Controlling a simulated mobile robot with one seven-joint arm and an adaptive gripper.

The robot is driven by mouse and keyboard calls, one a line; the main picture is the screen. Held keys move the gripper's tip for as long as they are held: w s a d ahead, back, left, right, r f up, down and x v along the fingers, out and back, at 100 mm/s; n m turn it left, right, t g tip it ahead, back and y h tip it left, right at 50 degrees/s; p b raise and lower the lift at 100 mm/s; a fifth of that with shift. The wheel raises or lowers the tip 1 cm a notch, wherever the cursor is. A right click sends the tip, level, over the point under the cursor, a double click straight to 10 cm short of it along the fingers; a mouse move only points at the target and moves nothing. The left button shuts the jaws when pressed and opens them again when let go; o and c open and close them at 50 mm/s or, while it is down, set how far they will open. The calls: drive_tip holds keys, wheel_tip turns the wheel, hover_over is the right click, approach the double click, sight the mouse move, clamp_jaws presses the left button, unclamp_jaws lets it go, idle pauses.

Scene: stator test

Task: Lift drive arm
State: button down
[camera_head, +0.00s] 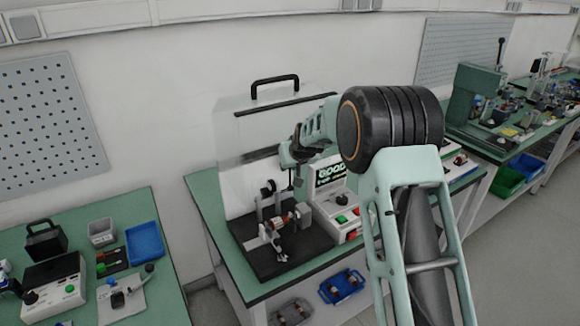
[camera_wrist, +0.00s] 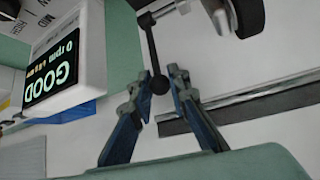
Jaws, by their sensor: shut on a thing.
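The drive arm (camera_wrist: 152,45) is a thin dark rod with a black ball knob at its end, seen in the wrist view. My gripper (camera_wrist: 159,82) has its two blue-and-grey fingers on either side of the ball knob and is shut on it. In the head view my gripper (camera_head: 297,172) hangs over the test stand (camera_head: 262,258), a black base carrying a rotor with copper windings (camera_head: 277,225). The drive arm is too small to make out clearly there. A black wheel (camera_wrist: 240,14) shows beside the rod's far end in the wrist view.
A tester box with a screen reading GOOD (camera_head: 338,208) stands right of the stand; the wrist view shows "0 rpm". A clear guard with a black handle (camera_head: 275,84) rises behind. A blue tray (camera_head: 342,286) lies below. Other benches stand left and right.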

drive_tip(key=c, duration=1.9)
unclamp_jaws()
drive_tip(key=shift+w+a, duration=0.15)
drive_tip(key=shift+a, duration=0.1)
drive_tip(key=shift+o, duration=0.4)
drive_tip(key=shift+d, duration=0.1)
drive_tip(key=v, duration=1.2)
drive_tip(key=shift+d, duration=0.1)
